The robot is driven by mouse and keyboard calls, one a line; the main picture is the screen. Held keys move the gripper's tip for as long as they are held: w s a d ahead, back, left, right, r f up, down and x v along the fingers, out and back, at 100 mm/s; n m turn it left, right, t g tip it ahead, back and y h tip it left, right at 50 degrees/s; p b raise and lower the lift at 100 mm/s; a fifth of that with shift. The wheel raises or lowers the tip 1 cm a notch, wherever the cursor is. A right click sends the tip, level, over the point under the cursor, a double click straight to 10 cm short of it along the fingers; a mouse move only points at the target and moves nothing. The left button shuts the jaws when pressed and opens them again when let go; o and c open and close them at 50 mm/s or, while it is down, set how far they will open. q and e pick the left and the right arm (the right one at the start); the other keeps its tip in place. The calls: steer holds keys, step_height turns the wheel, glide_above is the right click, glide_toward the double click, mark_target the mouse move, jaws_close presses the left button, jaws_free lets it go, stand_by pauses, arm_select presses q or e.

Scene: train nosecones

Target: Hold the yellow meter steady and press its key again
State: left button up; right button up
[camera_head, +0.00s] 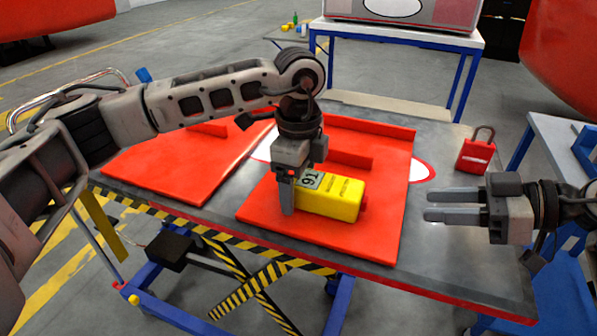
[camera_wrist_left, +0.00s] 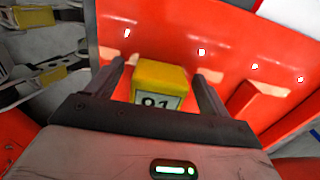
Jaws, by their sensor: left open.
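The yellow meter (camera_head: 330,197) lies on a red panel (camera_head: 375,240) on the table, its display reading "91" towards its left end. A red key (camera_head: 364,203) sticks out at its right end. My left gripper (camera_head: 290,198) points down at the meter's left end, open, with one finger on the near side and the other hidden behind. In the left wrist view the meter's end (camera_wrist_left: 160,78) sits between the fingers of my left gripper (camera_wrist_left: 160,72), with gaps showing beside it. My right gripper (camera_head: 428,206) is open and empty, right of the meter and apart from its key.
A second red panel (camera_head: 185,165) lies to the left on the metal table (camera_head: 450,255). A red padlock (camera_head: 476,152) stands at the back right. Raised red ribs (camera_head: 350,159) rise behind the meter. The tabletop between the key and my right gripper is clear.

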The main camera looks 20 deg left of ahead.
arm_select(q)
steer(key=shift+c, duration=0.3)
steer(key=c, duration=1.3)
steer(key=shift+o, duration=0.2)
steer(key=shift+f, duration=0.1)
arm_select(e)
steer(key=shift+f, duration=0.1)
jaws_close()
arm_select(q)
steer(key=shift+s+f, duration=0.1)
steer(key=shift+f, duration=0.05)
stand_by(0.4)
